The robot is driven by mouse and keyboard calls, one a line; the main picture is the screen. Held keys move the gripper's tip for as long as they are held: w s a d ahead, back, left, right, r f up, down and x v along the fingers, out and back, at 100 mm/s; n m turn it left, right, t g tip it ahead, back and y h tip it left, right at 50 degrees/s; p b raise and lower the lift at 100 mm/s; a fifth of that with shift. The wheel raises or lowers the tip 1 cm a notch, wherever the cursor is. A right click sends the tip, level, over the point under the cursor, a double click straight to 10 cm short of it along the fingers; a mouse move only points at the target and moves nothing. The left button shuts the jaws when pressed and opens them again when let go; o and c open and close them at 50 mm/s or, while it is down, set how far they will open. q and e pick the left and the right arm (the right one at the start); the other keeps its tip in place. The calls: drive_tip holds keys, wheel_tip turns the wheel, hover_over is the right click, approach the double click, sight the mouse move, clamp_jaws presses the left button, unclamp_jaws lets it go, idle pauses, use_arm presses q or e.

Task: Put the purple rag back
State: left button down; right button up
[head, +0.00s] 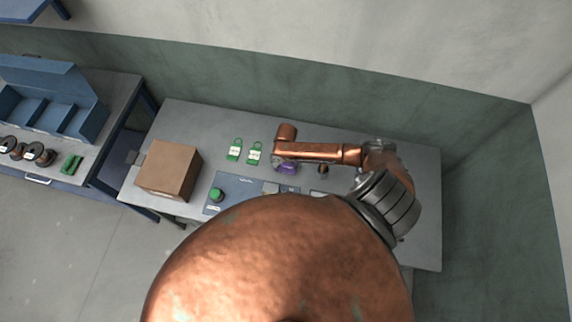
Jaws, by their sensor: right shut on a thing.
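The purple rag (287,169) shows as a small purple patch over the grey table (415,215), just beyond the panel. My right gripper (285,161) is shut on the rag; my own copper arm covers most of its fingers from above. How far the rag is above the table I cannot tell. My left gripper is out of view.
A cardboard box (169,170) stands at the table's left end. A blue-grey panel (232,187) with a green button (216,194) lies in front. A blue divided bin (60,90) stands on the left bench.

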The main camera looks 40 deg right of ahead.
sight(286, 164)
drive_tip(key=shift+f, duration=0.2)
drive_tip(key=o, duration=1)
drive_tip(key=shift+r, duration=0.1)
wheel_tip(286, 164, up, 12)
drive_tip(key=shift+r, duration=0.1)
